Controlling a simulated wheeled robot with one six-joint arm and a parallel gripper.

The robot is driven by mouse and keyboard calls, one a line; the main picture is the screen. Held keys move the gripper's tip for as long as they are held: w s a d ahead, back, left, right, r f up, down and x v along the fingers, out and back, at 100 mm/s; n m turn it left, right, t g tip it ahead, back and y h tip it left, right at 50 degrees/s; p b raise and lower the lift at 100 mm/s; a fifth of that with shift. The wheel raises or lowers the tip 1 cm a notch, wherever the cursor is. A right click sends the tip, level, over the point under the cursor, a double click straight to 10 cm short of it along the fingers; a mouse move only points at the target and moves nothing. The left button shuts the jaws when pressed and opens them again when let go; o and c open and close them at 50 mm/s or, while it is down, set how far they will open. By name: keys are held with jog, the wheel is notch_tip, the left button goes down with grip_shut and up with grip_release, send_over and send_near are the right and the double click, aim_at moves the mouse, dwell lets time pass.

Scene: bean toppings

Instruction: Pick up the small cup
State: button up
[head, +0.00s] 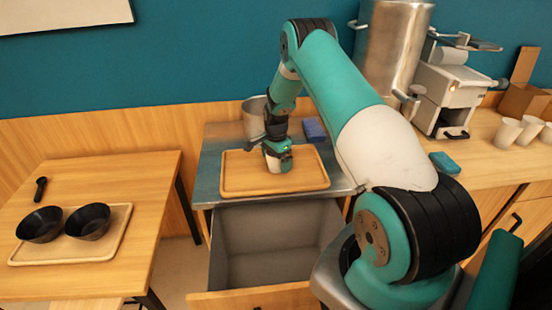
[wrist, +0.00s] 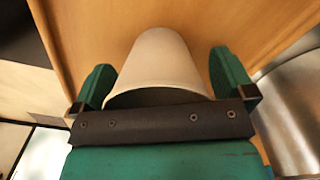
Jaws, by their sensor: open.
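The small white cup (wrist: 160,58) is between the two green fingers of my gripper (wrist: 163,80) in the wrist view. A finger is on each side of it, with a visible gap on the right; whether the left finger touches it I cannot tell. Part of the cup's wide rim is hidden behind the dark bar of my gripper. In the head view my gripper (head: 279,155) is low over the wooden tray (head: 310,182), and the cup (head: 272,164) shows pale at its fingers, standing on the tray. My gripper is open around the cup.
A metal pot (head: 254,122) and a blue item (head: 314,130) stand behind the tray. An open drawer (head: 270,240) is below it. Two black bowls (head: 40,226) (head: 88,222) are on the left table. White cups (head: 505,132) and a machine (head: 450,92) stand on the right counter.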

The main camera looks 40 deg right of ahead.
jog(key=c, duration=0.9)
notch_tip(320, 180, up, 20)
jog(key=b, duration=0.4)
jog(key=shift+b, duration=0.3)
jog(key=s+a+f+b, duration=0.3)
jog(key=s+f+b, duration=0.1)
jog(key=f, duration=0.5)
jog(key=s+a+f+b, duration=0.4)
jog(key=s+f, duration=0.2)
jog(key=f, duration=0.3)
jog(key=s+a+f+b, duration=0.4)
jog(key=s+f, duration=0.1)
jog(key=f, duration=0.4)
jog(key=shift+a+b, duration=0.15)
jog(key=shift+b, duration=0.15)
